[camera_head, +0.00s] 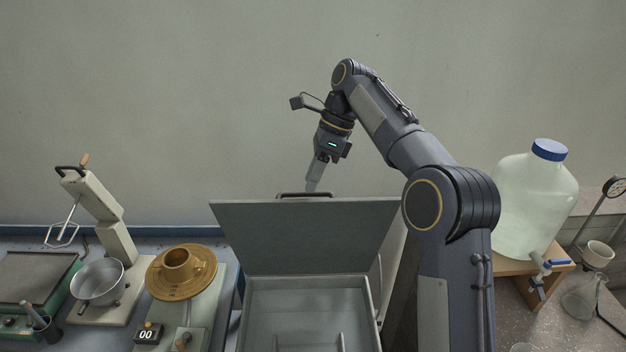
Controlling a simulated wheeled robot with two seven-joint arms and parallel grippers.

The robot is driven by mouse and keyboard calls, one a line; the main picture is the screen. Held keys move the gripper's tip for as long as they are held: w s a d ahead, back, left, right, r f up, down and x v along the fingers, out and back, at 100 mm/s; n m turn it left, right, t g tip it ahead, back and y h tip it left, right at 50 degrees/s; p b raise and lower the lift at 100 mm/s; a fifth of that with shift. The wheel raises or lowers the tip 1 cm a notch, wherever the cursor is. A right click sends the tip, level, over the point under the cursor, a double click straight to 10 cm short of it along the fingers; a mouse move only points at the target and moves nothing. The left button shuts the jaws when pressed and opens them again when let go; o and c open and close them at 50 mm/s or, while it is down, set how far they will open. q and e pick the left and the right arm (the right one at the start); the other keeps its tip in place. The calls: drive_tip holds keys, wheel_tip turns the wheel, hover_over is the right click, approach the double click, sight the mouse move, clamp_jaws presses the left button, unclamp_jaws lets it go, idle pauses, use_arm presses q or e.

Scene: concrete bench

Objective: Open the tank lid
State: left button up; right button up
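The grey metal tank (258,283) stands at the bottom middle, with its inside showing. Its flat grey lid (305,240) is tilted up steeply at the back of the tank. A dark handle (290,194) sits at the lid's top edge. My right gripper (312,188) points down at the handle from above, its fingertips at or just behind it. The fingers are seen edge-on, so I cannot tell whether they grip the handle. My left gripper is not in view.
Left of the tank are a brass flanged part (180,270), a stand mixer (100,215) with a metal bowl (98,283), and a small timer (148,334). A large blue-capped jug (535,200) stands on a wooden stand at right. A wall is behind.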

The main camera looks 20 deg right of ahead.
drive_tip(key=s+r, duration=0.1)
drive_tip(key=s+a+r, duration=0.1)
drive_tip(key=s+r, duration=0.1)
drive_tip(key=shift+r, duration=0.3)
drive_tip(key=s+a+r+b, duration=0.2)
drive_tip(key=s+r+b, duration=0.1)
drive_tip(key=s, duration=0.6)
drive_tip(key=shift+a+r, duration=0.2)
drive_tip(key=shift+r, duration=0.5)
drive_tip(key=s+d+f+n+t, duration=0.2)
drive_tip(key=s+d+f+n, duration=0.1)
drive_tip(key=s+d+n, duration=0.25)
drive_tip(key=s+d+f+n+t+h, duration=0.1)
drive_tip(key=s+f+n+t, duration=0.3)
drive_tip(key=s+f+n, duration=1)
wheel_tip(320, 180, down, 6)
drive_tip(key=shift+s+d+r+t, duration=0.1)
drive_tip(key=shift+s+d+t, duration=0.35)
drive_tip(key=shift+s, duration=0.8)
idle(2.3)
